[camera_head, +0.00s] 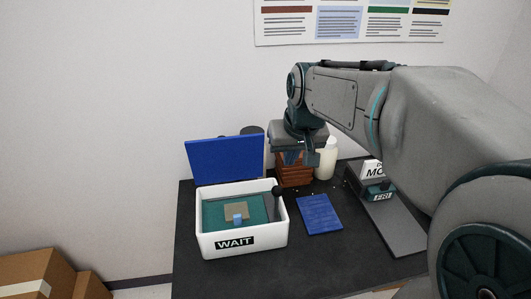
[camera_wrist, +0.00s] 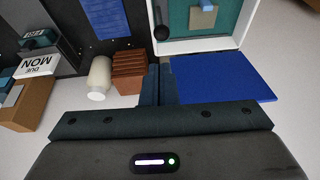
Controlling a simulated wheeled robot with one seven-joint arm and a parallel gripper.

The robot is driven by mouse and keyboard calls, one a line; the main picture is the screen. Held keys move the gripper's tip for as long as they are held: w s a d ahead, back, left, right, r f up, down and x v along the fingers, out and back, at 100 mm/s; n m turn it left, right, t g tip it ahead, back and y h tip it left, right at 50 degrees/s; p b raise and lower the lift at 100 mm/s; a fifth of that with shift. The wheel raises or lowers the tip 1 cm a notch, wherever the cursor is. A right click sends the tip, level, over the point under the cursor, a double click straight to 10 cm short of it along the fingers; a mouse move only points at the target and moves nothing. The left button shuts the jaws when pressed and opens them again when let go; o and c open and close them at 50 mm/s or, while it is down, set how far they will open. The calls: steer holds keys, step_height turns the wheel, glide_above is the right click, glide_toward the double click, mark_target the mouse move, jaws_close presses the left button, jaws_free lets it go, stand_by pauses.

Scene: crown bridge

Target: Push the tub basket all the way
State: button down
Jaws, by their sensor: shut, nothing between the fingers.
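A white tub (camera_head: 240,253) labelled WAIT stands on the dark table with its blue lid (camera_head: 225,160) open at the back. Inside it is a teal surface (camera_head: 214,212), perhaps the basket, with a beige square (camera_head: 234,211) and a small light-blue block (camera_head: 237,219) on it. A black knob (camera_head: 277,190) stands at the tub's right side. The tub's rim also shows at the top of the wrist view (camera_wrist: 195,46). My gripper (camera_head: 308,160) is shut and empty, behind and right of the tub. In the wrist view its fingers (camera_wrist: 160,70) are together beside the lid (camera_wrist: 222,80).
A brown slatted block (camera_head: 295,171) and a white bottle (camera_head: 327,161) stand near my gripper. A blue flat panel (camera_head: 319,213) lies right of the tub. A stand with a FRI label (camera_head: 381,197) is farther right. Cardboard boxes (camera_head: 35,275) are at the lower left.

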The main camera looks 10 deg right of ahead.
steer(key=w, duration=0.1)
steer(key=p, duration=0.2)
glide_toward(279, 191)
steer(key=w+f, duration=0.1)
steer(key=f, duration=0.1)
steer(key=w+f, duration=0.2)
steer(key=shift+f, duration=0.25)
steer(key=shift+w+a+f, duration=0.1)
steer(key=shift+w+f, duration=0.05)
steer(key=shift+f, duration=0.5)
step_height(279, 191, down, 4)
steer(key=b, duration=0.4)
steer(key=shift+r, duration=0.25)
